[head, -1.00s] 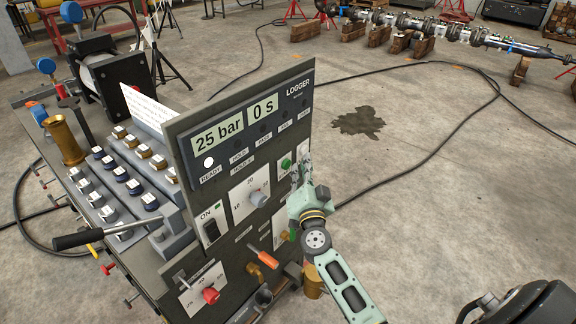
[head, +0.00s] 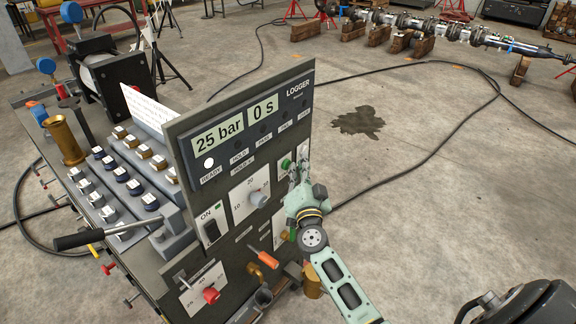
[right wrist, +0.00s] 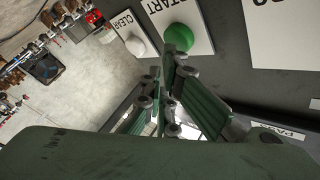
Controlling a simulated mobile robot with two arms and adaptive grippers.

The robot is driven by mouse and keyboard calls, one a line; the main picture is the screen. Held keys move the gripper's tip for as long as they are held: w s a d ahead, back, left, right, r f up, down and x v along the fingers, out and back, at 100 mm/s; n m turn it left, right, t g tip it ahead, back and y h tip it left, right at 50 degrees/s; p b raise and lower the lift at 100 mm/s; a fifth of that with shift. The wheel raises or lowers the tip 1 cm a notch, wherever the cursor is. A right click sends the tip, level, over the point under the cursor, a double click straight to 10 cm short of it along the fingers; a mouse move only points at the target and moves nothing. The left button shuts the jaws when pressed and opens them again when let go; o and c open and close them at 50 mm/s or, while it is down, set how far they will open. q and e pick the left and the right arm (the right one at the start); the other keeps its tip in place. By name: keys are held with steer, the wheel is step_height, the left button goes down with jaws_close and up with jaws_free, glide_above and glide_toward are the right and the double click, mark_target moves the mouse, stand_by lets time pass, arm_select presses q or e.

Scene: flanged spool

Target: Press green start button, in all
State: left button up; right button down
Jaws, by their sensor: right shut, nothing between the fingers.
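The green start button (head: 286,163) sits on the dark panel (head: 233,226) of the logger, partly beside my right gripper's fingers. In the right wrist view the green button (right wrist: 179,37) stands on a white plate lettered START, and a white CLEAR button (right wrist: 135,46) is beside it. My right gripper (head: 300,165) is shut and empty, its fingertips close to the button plate. In the right wrist view its fingertips (right wrist: 168,58) appear just below the green button; I cannot tell whether they touch it. My left gripper is not in view.
The logger display (head: 235,126) reads 25 bar and 0 s, and the READY lamp (head: 209,162) is lit white. An orange-handled tool (head: 262,257) and a red knob (head: 210,295) stick out low on the panel. Floor right of the bench is mostly clear, with a black cable.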

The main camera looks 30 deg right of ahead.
steer(key=shift+w+a, duration=0.2)
steer(key=shift+w, duration=0.25)
stand_by(0.6)
stand_by(0.4)
steer(key=shift+s+d+p, duration=0.35)
steer(key=shift+s+p, duration=0.05)
steer(key=shift+s, duration=0.45)
steer(key=s, duration=0.1)
steer(key=s+d+p, duration=0.1)
steer(key=s, duration=0.1)
steer(key=s+d, duration=0.1)
steer(key=shift+s, duration=0.3)
stand_by(0.5)
